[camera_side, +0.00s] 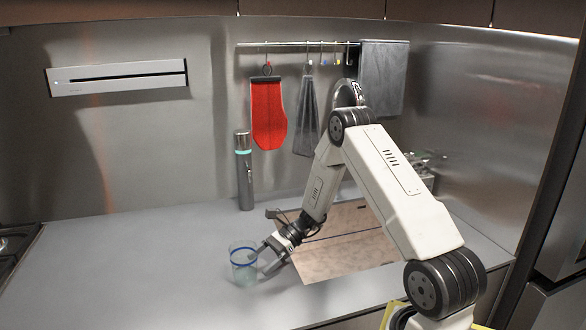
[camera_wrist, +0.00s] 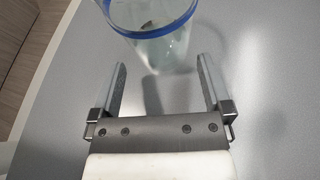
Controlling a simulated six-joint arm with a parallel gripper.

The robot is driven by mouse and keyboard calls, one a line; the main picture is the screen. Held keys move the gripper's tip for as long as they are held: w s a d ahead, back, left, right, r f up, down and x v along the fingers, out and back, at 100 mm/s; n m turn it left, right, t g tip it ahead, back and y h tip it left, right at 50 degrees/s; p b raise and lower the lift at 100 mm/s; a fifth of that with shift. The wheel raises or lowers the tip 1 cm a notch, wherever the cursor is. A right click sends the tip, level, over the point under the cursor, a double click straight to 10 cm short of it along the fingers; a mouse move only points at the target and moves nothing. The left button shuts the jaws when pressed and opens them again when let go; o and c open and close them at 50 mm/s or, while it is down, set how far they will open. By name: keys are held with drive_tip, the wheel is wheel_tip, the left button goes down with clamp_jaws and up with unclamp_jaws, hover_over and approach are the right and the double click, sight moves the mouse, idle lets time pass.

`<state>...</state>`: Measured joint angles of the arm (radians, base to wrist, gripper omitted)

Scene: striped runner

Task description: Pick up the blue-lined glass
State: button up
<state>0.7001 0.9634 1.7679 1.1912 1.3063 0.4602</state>
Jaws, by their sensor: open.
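The blue-lined glass (camera_side: 243,265) stands upright on the grey counter in the side view, clear with a blue band near its rim. It also shows at the top of the wrist view (camera_wrist: 155,45), partly cut off by the frame edge. My gripper (camera_side: 270,258) is low over the counter just right of the glass. In the wrist view my gripper (camera_wrist: 161,82) is open, its two fingers apart with bare counter between them. The glass is just beyond the fingertips; whether a finger touches it I cannot tell.
A dark cylindrical bottle (camera_side: 244,172) stands behind, near the wall. A red mitt (camera_side: 268,112) and grey cloths hang from a rail (camera_side: 300,43). A brown board-like surface (camera_side: 345,245) lies right of my gripper. The counter left of the glass (camera_side: 130,265) is clear.

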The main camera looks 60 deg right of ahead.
sight(247, 272)
drive_tip(key=shift+x, duration=2.6)
drive_tip(key=c, duration=1.2)
drive_tip(key=shift+r, duration=0.15)
